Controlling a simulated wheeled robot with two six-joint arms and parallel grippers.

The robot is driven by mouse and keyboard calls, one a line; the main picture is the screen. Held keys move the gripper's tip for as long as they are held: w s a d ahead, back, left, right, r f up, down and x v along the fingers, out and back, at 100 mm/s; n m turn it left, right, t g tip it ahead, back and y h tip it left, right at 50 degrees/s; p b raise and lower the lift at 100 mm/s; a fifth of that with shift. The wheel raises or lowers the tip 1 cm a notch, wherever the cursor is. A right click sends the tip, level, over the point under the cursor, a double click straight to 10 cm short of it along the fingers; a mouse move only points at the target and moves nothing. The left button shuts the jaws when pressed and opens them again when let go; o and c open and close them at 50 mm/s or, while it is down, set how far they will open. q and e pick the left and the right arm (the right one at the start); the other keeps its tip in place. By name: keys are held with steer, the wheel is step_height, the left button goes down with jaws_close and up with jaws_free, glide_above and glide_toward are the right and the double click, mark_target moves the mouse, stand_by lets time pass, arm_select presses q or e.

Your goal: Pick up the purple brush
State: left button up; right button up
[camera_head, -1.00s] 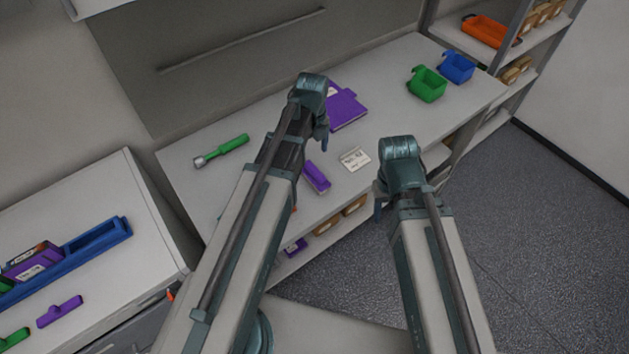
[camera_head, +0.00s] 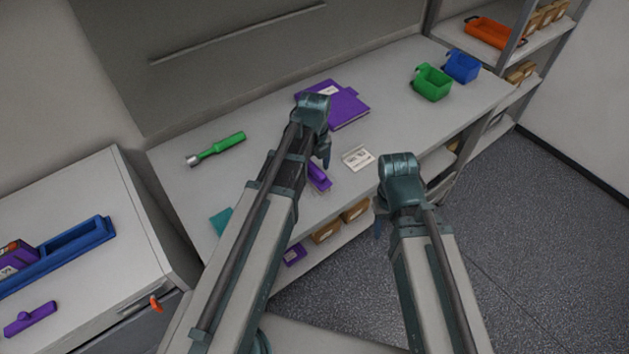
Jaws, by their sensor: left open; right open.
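A slim purple object (camera_head: 318,178), brush-like in shape, lies on the workbench just below my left gripper (camera_head: 325,152); the arm partly covers it. A purple brush-like object with a short handle (camera_head: 30,318) lies on the cabinet top at the lower left. I cannot tell for sure which one is the brush. My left gripper is open over the bench, its fingers mostly hidden behind its wrist, and it appears empty. My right gripper (camera_head: 378,222) is open, in front of the bench edge, and its fingers are mostly hidden too.
On the bench (camera_head: 270,185) are a purple binder (camera_head: 345,105), a white label card (camera_head: 357,158), a green-handled tool (camera_head: 220,147), a teal item (camera_head: 221,220), a green bin (camera_head: 432,82) and a blue bin (camera_head: 461,66). A blue tray (camera_head: 60,255) lies on the cabinet.

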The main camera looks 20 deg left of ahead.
mark_target(314, 167)
arm_select(q)
steer(key=shift+f, duration=0.7)
steer(key=shift+r, duration=0.1)
arm_select(e)
steer(key=shift+f, duration=0.65)
arm_select(q)
jaws_close()
steer(key=shift+r, duration=0.1)
arm_select(e)
steer(key=shift+r, duration=0.1)
arm_select(q)
step_height(314, 167, up, 10)
steer(key=p, duration=1)
arm_select(e)
step_height(314, 167, up, 10)
